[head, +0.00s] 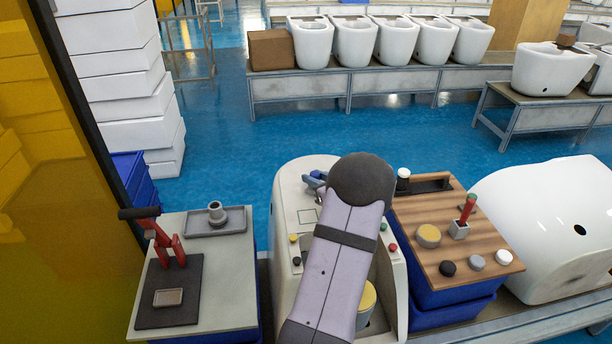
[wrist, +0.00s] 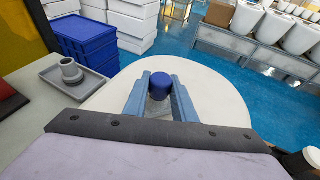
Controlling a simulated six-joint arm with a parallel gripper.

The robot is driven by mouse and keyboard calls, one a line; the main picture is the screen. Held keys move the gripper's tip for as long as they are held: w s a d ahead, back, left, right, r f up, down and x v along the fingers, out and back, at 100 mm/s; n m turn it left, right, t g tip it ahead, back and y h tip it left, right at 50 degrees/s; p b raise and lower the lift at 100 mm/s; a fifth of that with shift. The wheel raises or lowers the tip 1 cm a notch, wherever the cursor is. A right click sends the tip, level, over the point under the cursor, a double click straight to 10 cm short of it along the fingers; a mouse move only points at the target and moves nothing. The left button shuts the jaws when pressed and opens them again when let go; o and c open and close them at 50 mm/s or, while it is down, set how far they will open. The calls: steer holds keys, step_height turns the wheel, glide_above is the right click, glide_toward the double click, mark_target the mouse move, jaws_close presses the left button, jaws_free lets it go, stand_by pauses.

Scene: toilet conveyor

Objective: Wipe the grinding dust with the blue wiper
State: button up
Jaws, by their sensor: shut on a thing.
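My gripper (wrist: 160,88) is shut on the blue wiper (wrist: 159,82), whose rounded dark blue end shows between the two grey-blue fingers in the wrist view. In the head view my gripper (head: 315,180) is partly hidden behind my arm, over the far end of a white rounded surface (head: 292,190). The wrist view shows the same pale surface below the fingers. I cannot tell whether the wiper touches it. I cannot make out any grinding dust in either view.
At left, a grey table (head: 228,285) holds a red clamp (head: 165,240) and a tray (head: 237,219) with a grey fitting. At right, a wooden board (head: 432,215) carries several small tools beside a large white toilet (head: 550,225). Blue crates (wrist: 85,40) stand beyond the left table.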

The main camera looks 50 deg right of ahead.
steer(key=shift+s+d+p, duration=0.3)
steer(key=shift+s+d, duration=0.3)
steer(key=shift+s, duration=0.05)
steer(key=shift+w+a+f, duration=0.1)
steer(key=shift+w+a, duration=0.4)
steer(key=shift+w, duration=0.05)
steer(key=shift+w+a+b, duration=0.45)
steer(key=shift+w+a, duration=2.25)
steer(key=shift+a, duration=0.05)
steer(key=shift+w+d+r+p, duration=0.1)
steer(key=shift+w+r+p, duration=0.15)
steer(key=shift+p, duration=0.25)
steer(key=shift+s+d+f, duration=0.25)
steer(key=shift+s+d, duration=0.5)
steer(key=shift+d, duration=0.25)
steer(key=shift+s+d+p, duration=0.35)
steer(key=shift+s+d, duration=2)
steer(key=shift+s, duration=0.05)
steer(key=shift+f+b, duration=0.25)
steer(key=shift+b, duration=0.3)
steer(key=shift+w+a+r+b, duration=0.2)
steer(key=shift+w+a+b, duration=0.15)
steer(key=shift+w+a, duration=0.6)
steer(key=shift+w+a+b, duration=1.5)
steer(key=shift+w+a, duration=0.65)
steer(key=shift+w+a+r, duration=0.15)
steer(key=shift+r, duration=0.1)
step_height(320, 180, up, 8)
steer(key=p, duration=0.4)
steer(key=shift+p, duration=0.4)
